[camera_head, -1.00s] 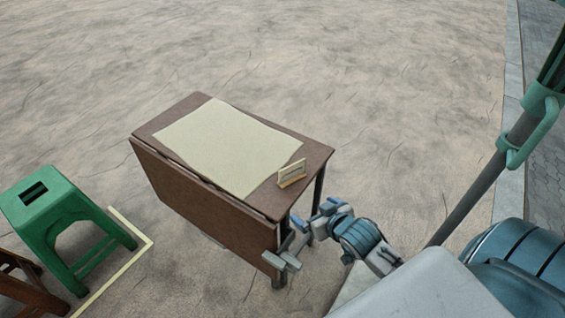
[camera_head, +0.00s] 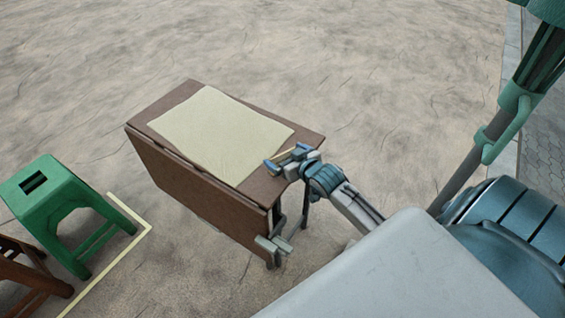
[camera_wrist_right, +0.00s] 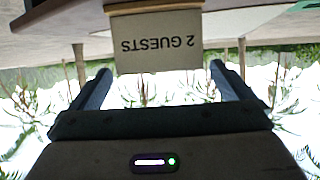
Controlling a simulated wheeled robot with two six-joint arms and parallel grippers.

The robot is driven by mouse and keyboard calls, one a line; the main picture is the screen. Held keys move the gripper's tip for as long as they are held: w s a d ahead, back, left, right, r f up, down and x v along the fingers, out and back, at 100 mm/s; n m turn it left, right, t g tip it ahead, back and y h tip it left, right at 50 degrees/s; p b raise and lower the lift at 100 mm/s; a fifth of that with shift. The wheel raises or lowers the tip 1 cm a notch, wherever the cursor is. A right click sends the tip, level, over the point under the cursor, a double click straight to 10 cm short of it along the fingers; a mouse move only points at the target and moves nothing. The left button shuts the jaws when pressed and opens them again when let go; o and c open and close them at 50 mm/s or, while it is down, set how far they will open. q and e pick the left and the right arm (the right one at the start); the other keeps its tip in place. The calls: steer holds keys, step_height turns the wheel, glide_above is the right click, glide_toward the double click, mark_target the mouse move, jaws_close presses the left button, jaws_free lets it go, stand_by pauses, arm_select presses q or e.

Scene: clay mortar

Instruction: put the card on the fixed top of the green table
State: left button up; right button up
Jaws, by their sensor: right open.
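The card (camera_wrist_right: 155,42) is tan and reads "2 GUESTS", upside down in the wrist view. It stands near the right front corner of a brown table (camera_head: 310,139). In the head view, my right gripper hides most of it. My right gripper (camera_head: 284,158) is at that corner. In the wrist view it (camera_wrist_right: 160,68) is open, with the card just ahead, between the lines of its fingers and not clamped. I see no table that is clearly green. My left gripper is out of view.
A cream sheet (camera_head: 220,135) covers much of the brown tabletop. A leaf (camera_head: 190,188) hangs down its front left side, and grey hardware (camera_head: 273,245) sits below the near corner. A green stool (camera_head: 45,190) and a brown wooden piece (camera_head: 25,275) stand at left, near a pale floor line (camera_head: 110,270).

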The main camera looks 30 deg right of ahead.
mark_target(283, 154)
steer(key=x, duration=0.4)
steer(key=shift+w+f, duration=0.15)
steer(key=c, duration=0.9)
